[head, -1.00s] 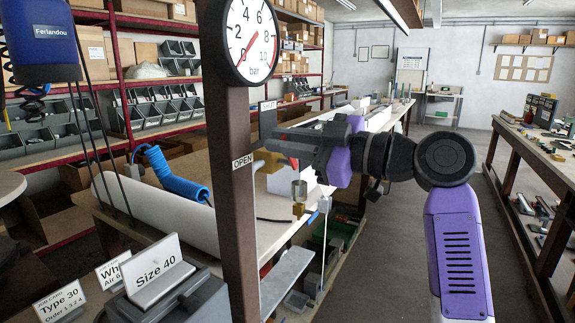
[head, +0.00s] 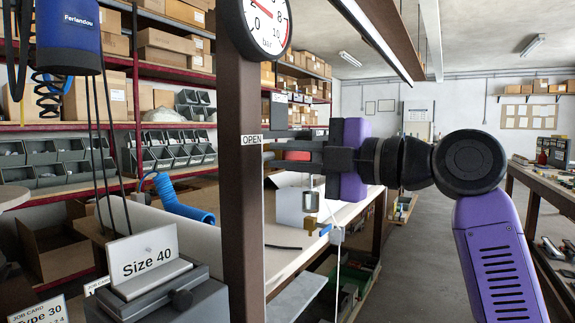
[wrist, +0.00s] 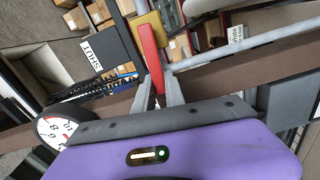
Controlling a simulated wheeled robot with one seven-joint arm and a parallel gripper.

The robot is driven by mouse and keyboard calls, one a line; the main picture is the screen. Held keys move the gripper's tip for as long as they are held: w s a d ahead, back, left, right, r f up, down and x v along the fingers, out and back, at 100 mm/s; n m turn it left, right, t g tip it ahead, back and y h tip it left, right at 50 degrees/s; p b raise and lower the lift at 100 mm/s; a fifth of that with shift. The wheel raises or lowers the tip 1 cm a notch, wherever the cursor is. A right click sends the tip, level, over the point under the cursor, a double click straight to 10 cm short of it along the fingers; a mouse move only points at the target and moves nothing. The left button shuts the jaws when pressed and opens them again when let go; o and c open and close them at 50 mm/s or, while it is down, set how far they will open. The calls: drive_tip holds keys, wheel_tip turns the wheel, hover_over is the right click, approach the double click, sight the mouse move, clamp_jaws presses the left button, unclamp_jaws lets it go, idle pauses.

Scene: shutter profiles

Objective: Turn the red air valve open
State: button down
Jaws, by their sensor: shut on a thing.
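The red valve handle (head: 298,155) shows between the fingers of my gripper (head: 300,158) in the head view, roughly level and just right of the brown post. In the wrist view the red handle (wrist: 151,58) runs from a brass-coloured valve body (wrist: 150,28) down between the two grey fingers (wrist: 157,85). My gripper is shut on the handle. An OPEN label (head: 251,139) is on the post, slightly above the handle's height. A SHUT label (wrist: 92,52) shows in the wrist view. The fingers hide part of the handle and valve in the head view.
A pressure gauge (head: 262,22) tops the brown post (head: 240,200), cut off by the frame. A blue coiled hose (head: 180,200) and a white-topped bench (head: 285,235) stand behind. A grey holder with a Size 40 card (head: 145,255) is at front left. The aisle floor to the right is clear.

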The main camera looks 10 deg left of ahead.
drive_tip(key=shift+f+n+b, duration=0.4)
drive_tip(key=shift+f+n, duration=0.05)
drive_tip(key=shift+n, duration=0.05)
drive_tip(key=c, duration=1.4)
unclamp_jaws()
drive_tip(key=v, duration=0.8)
